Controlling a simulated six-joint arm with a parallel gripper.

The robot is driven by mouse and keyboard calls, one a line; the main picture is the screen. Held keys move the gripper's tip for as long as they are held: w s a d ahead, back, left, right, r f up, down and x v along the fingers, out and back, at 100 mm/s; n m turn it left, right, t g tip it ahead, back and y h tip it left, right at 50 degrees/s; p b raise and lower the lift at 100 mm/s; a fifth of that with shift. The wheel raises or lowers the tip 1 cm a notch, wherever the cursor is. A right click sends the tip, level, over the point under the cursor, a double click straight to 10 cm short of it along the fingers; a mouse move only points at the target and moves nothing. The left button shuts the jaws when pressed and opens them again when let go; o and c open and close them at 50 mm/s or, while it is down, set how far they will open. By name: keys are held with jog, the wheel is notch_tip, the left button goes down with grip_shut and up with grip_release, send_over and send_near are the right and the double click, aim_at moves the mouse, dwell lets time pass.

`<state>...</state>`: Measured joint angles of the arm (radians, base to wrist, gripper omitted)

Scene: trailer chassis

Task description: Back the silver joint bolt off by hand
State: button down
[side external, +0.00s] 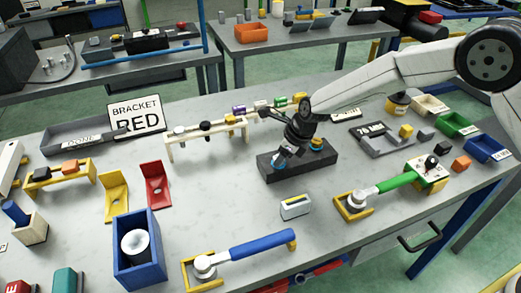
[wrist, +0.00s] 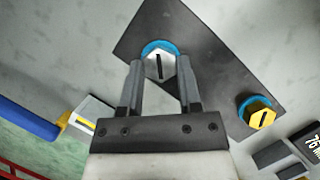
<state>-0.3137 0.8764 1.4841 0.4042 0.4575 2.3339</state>
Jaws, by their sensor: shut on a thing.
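The silver joint bolt (wrist: 160,66) is a hexagonal head with a dark line across its top, set in a blue ring on a dark block (wrist: 205,40). My gripper (wrist: 160,75) is shut on the silver bolt, with one finger on each side of the head in the wrist view. In the side view my gripper (side external: 284,152) reaches down onto the left part of the dark block (side external: 290,171) and mostly hides the silver bolt. A yellow bolt (wrist: 260,114) sits in another blue ring at the block's other end. It also shows in the side view (side external: 316,143).
A blue-handled wrench (side external: 262,243) and a green-handled wrench (side external: 392,184) lie in front, in yellow holders. A small grey box (side external: 295,207) stands just before the block. A wooden rack (side external: 208,136) and a red bracket (side external: 157,186) stand to the left. Bare table lies left of the block.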

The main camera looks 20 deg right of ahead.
jog(key=shift+n, duration=0.6)
jog(key=n+g, duration=0.1)
jog(key=n, duration=0.2)
jog(key=n+g+y, duration=0.1)
jog(key=n, duration=0.1)
jog(key=shift+w+d+f+n+g, duration=0.1)
jog(key=shift+w+d+n+g, duration=0.1)
jog(key=shift+n+g, duration=0.15)
jog(key=n+g, duration=0.1)
jog(key=n, duration=0.2)
jog(key=n+g, duration=0.1)
jog(key=n, duration=0.2)
jog(key=shift+w+f+n, duration=0.1)
jog(key=shift+w+n, duration=0.05)
jog(key=shift+n, duration=0.1)
jog(key=n+g, duration=0.1)
jog(key=n, duration=0.2)
jog(key=n+g+h, duration=0.1)
jog(key=n, duration=0.2)
jog(key=shift+w+a+h, duration=0.2)
jog(key=shift+h, duration=0.1)
jog(key=n+h, duration=0.1)
jog(key=n, duration=0.3)
jog(key=shift+a+g, duration=0.1)
jog(key=shift+g, duration=0.25)
jog(key=shift+n, duration=0.3)
jog(key=shift+a+n+h, duration=0.1)
jog(key=shift+n+h, duration=0.6)
jog(key=shift+n, duration=0.4)
jog(key=shift+f, duration=0.1)
